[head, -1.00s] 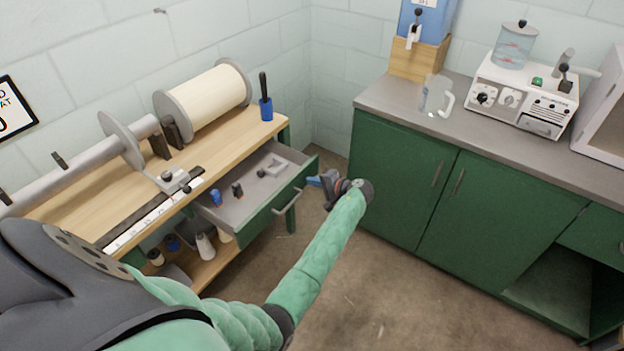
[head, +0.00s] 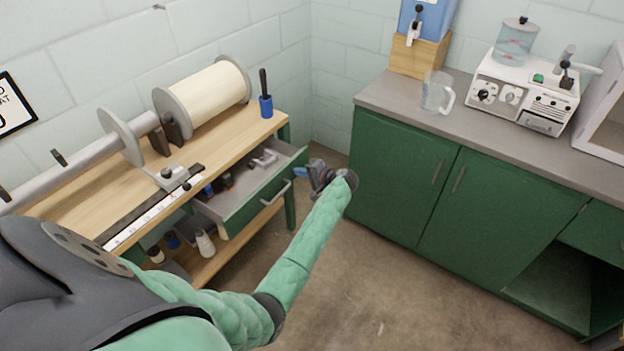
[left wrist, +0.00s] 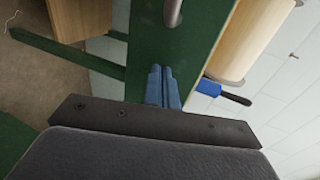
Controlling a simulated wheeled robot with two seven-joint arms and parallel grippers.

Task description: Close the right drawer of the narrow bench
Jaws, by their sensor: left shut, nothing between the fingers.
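The narrow bench (head: 92,192) has a wooden top and a green right drawer (head: 258,200), which is partly open. The drawer's metal handle (head: 278,194) is on its front. A few small items lie inside the drawer, partly hidden under the bench top. My left gripper (head: 300,173) is shut and empty at the far right end of the drawer front. In the left wrist view its blue fingertips (left wrist: 163,88) are against or very close to the green drawer front (left wrist: 172,45); I cannot tell if they touch. The handle (left wrist: 173,12) also shows there. My right gripper is not in view.
Several bottles and cones stand on the lower shelf. A green cabinet (head: 395,185) stands to the right. The floor between is clear.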

